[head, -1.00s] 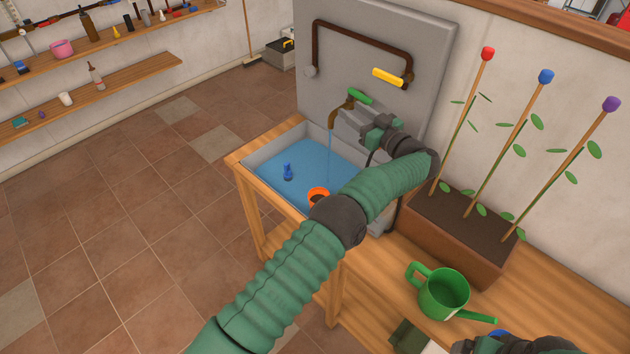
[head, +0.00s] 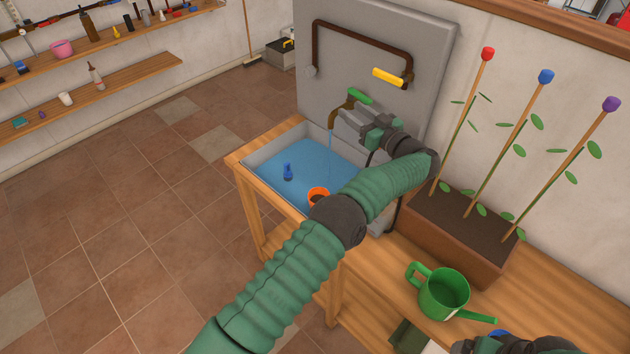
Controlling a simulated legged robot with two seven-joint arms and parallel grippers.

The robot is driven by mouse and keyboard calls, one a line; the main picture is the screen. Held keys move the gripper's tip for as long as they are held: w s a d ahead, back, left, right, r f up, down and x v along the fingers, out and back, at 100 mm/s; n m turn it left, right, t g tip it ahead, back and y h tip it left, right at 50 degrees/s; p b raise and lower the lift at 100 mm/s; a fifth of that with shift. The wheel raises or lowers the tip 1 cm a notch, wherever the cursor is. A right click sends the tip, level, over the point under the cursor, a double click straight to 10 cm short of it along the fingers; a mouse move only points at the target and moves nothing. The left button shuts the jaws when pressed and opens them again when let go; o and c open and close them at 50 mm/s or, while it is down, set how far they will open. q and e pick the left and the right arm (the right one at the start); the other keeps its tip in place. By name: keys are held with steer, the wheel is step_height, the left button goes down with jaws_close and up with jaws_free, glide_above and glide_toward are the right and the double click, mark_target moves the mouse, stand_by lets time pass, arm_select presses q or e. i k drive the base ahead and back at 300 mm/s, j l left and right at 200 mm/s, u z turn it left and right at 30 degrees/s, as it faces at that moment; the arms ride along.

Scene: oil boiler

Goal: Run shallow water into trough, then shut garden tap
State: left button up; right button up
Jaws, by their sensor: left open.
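The garden tap (head: 342,108) has a brass spout and a green handle (head: 360,96), mounted on the grey back panel. A thin stream of water (head: 330,147) falls from its spout. The grey trough (head: 258,163) below holds blue water (head: 312,166), with a small blue object (head: 287,172) and an orange pot (head: 318,195) in it. My left gripper (head: 349,114) is open beside the tap, just below the green handle. I cannot tell whether it touches the tap. My left forearm hides the trough's near right part. A dark part of my right arm shows at the bottom right; its fingertips are not seen.
A yellow lever (head: 389,77) sits on the brown pipe (head: 362,29) above the tap. To the right, a planter (head: 455,244) holds staked plants with coloured caps. A green watering can (head: 443,292) stands on the wooden bench (head: 540,297). The tiled floor at left is clear.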

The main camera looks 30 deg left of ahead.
mark_target(352, 93)
steer(key=i+j+z, duration=0.2)
steer(key=z, duration=0.15)
steer(key=i+j+z, duration=0.15)
steer(key=z, duration=0.2)
